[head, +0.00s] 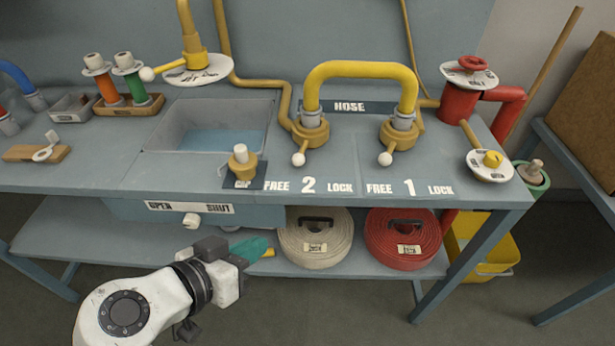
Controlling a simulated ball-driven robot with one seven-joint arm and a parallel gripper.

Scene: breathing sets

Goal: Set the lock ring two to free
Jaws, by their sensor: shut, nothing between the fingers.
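Lock ring two (308,133) is a brass collar around the left foot of the yellow hose (360,70). Its short lever ends in a white ball (299,159) and points toward the front edge, slightly left. The printed FREE (276,186) lies to the left of the 2 and LOCK (340,189) to its right. Lock ring one (397,134) is a similar collar at the hose's right foot, its white-ball lever also toward the front. My gripper (262,250) is shut and empty, low in front of the bench, below and left of ring two, touching neither ring.
A capped brass fitting (240,165) stands left of ring two, beside a sink basin (212,135). An OPEN/SHUT drawer front with a white knob (190,221) is above my gripper. Coiled white (315,240) and red hoses (403,240) lie on the lower shelf.

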